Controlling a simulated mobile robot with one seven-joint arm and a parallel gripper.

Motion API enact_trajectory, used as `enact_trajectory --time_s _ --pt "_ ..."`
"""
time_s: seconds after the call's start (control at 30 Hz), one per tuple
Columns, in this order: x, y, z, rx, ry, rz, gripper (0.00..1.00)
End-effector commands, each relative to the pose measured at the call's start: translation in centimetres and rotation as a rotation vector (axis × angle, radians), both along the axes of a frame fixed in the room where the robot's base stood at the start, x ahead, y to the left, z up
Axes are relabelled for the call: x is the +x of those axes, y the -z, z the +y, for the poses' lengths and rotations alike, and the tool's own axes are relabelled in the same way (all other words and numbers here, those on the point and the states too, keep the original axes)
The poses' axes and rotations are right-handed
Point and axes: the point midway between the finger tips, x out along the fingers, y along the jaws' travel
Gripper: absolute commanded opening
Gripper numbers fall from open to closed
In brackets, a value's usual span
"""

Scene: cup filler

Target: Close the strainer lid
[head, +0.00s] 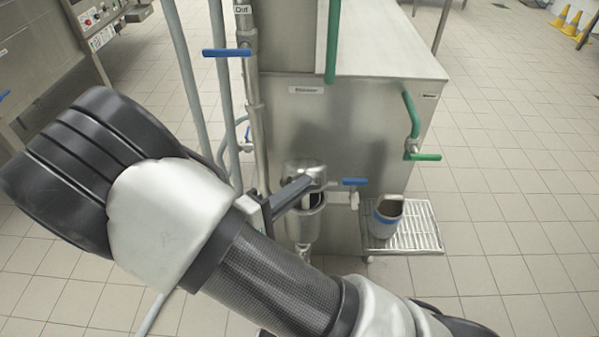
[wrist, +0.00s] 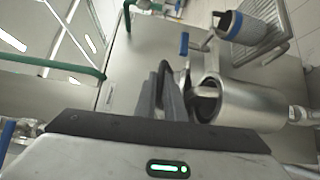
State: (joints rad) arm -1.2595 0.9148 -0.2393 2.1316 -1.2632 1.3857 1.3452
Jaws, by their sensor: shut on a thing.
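The strainer (head: 304,222) is a metal cylinder at the front of the steel machine. Its round lid (head: 305,172) sits above it, with a dark gap showing between them. In the wrist view the strainer body (wrist: 245,105) lies to the right of my fingers, its dark mouth partly in view. My gripper (head: 305,184) reaches the lid from the left in the head view. In the wrist view my gripper (wrist: 163,95) is shut around a dark, curved handle-like part beside the strainer mouth. The fingers hide much of this part, so its exact seat cannot be seen.
A blue valve handle (head: 354,182) is close right of the strainer. A grey-blue cup (head: 387,215) stands on a wire rack (head: 425,232) farther right. Vertical pipes (head: 222,80) and another blue valve handle (head: 227,53) stand behind, left.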

Motion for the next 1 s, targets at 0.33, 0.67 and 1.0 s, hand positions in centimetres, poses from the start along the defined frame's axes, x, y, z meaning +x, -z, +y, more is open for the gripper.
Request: enact_trajectory --time_s 0.33,0.67,1.0 --pt "-1.9 5.2 0.3 0.001 -0.015 -0.313 0.0" --pt "-2.5 8.4 0.3 0.006 -0.015 -0.533 0.0" --pt "-2.8 10.2 0.3 0.007 -0.013 -0.614 0.0"
